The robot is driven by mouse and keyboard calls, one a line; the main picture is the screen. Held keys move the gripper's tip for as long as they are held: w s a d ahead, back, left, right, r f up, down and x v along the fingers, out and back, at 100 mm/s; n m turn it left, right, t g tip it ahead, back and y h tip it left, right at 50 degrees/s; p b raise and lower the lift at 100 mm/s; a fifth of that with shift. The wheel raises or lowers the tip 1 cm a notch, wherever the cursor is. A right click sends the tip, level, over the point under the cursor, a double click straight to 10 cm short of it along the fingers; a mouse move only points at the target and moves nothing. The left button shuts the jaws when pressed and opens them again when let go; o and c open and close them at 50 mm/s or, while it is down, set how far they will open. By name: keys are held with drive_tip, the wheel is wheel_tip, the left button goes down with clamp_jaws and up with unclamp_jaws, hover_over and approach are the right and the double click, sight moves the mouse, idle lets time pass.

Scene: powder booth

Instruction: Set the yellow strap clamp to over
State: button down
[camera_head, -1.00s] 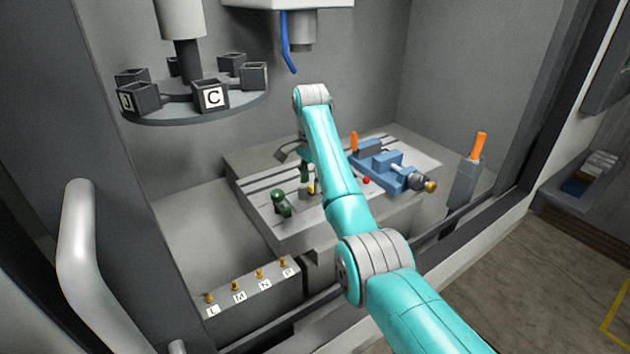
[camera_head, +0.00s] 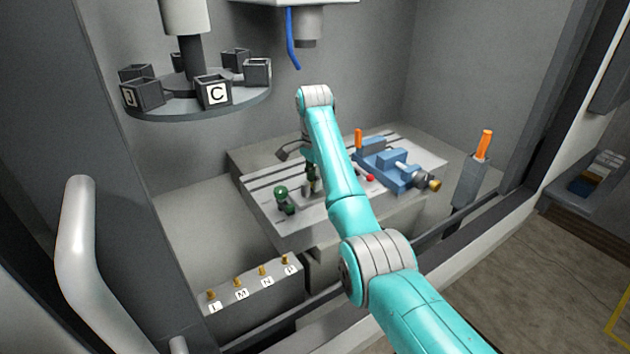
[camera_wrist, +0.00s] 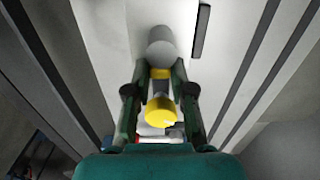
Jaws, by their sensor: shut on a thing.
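The yellow strap clamp (camera_wrist: 161,110) shows in the wrist view as a round yellow knob with a yellow band behind it, in line with a rounded grey part. My gripper (camera_wrist: 160,78) has its two dark fingers on either side, closed on the clamp between the knob and the grey part. In the head view my gripper (camera_head: 311,181) is low over the slotted machine table (camera_head: 265,222). The arm and fingers hide most of the clamp there, so its strap position cannot be told.
A green clamp (camera_head: 283,201) stands close to the left of my gripper. A blue vise (camera_head: 395,168) with a red knob (camera_head: 370,178) near it is to the right. A tool carousel (camera_head: 195,100) and a blue hose (camera_head: 292,40) hang above. The door frame borders the opening.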

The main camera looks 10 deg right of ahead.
drive_tip(key=shift+w+m, duration=0.1)
drive_tip(key=shift+m, duration=0.2)
drive_tip(key=c, duration=1)
unclamp_jaws()
